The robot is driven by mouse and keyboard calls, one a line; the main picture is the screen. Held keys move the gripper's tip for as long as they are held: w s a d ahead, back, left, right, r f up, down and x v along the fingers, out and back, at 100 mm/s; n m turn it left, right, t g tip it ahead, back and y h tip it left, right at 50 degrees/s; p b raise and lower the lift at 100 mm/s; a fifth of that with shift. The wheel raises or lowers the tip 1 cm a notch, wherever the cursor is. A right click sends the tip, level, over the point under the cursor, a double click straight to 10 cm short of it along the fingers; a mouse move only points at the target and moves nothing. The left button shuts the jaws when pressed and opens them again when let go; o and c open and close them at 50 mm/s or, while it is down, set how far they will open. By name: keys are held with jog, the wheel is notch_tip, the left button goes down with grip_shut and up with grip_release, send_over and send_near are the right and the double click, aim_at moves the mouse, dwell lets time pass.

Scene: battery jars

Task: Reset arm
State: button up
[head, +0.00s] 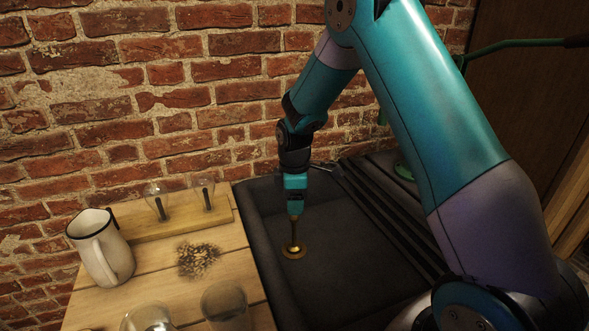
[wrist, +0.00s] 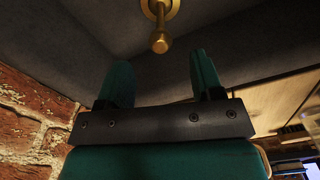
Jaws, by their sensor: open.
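My arm reaches down over the dark grey padded bin (head: 262,215) right of the table in the head view. My gripper (head: 295,216) points down there, just above a brass piece (head: 294,251) with a round flat base and an upright stem. In the wrist view my gripper (wrist: 160,60) is open with nothing held. The brass piece (wrist: 160,42) shows its knobbed end between and slightly beyond the two green fingers. Neither finger appears to touch it.
A wooden table (head: 150,282) at left holds a white jug (head: 103,250), clear glass jars (head: 226,305) at the front edge, and a wooden board (head: 180,224) with two glass pieces. A brick wall (head: 150,110) stands close behind. The bin floor around the brass piece looks clear.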

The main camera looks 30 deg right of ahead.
notch_tip(320, 180, up, 11)
jog(key=shift+f, duration=0.15)
jog(key=s+a+r+m+y, duration=0.1)
jog(key=s+a+r, duration=0.2)
jog(key=s+a, duration=0.3)
jog(key=s+a+r+m+y, duration=0.1)
jog(key=s+a, duration=0.5)
jog(key=s, duration=0.6)
jog(key=s+a+r+m+y+p, duration=0.1)
jog(key=s+a+r+m+y, duration=0.1)
jog(key=s+a+r, duration=0.3)
jog(key=s+a+m, duration=0.1)
jog(key=s, duration=0.3)
jog(key=shift+s+a+r, duration=0.15)
jog(key=shift+s+a, duration=0.05)
jog(key=shift+s, duration=0.15)
